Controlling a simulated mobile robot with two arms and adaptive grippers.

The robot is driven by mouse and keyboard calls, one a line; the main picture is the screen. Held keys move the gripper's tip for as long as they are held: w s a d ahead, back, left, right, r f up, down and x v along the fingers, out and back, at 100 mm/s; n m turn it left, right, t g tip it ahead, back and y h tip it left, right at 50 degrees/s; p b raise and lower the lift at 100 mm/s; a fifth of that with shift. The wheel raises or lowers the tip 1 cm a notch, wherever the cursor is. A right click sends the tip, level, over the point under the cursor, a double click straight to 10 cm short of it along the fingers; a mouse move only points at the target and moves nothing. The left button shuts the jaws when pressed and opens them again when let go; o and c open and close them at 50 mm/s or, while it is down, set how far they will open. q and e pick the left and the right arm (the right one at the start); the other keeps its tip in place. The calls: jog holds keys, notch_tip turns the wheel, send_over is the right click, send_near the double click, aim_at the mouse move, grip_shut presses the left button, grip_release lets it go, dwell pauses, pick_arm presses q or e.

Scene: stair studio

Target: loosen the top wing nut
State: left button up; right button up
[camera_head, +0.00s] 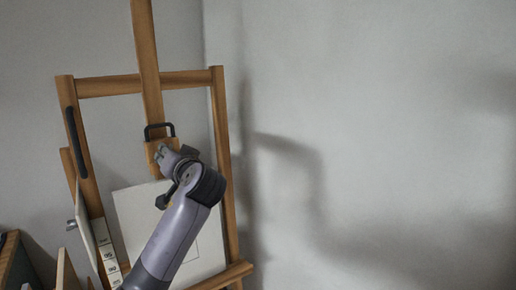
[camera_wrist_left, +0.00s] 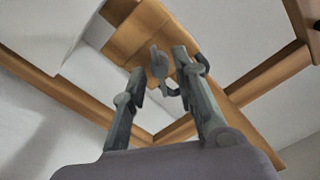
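A grey wing nut (camera_wrist_left: 158,62) shows in the left wrist view against the wooden block of the easel, between my fingertips. My left gripper (camera_wrist_left: 160,66) is open around it, with a gap visible to each finger; contact is not seen. In the head view my left gripper (camera_head: 178,162) is at the wooden block (camera_head: 155,150) on the easel's central mast (camera_head: 146,60), just below a black handle (camera_head: 159,130). The wing nut is hidden behind the gripper there. My right gripper is not in view.
The wooden easel (camera_head: 218,120) stands near the wall corner, with a white board (camera_head: 128,205) on it behind my left arm. A black handle (camera_head: 76,142) is on its left post. Panels and wooden pieces (camera_head: 65,270) crowd the lower left. The right side shows bare wall.

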pick_arm(q)
jog(key=v, duration=0.6)
dwell(0.3)
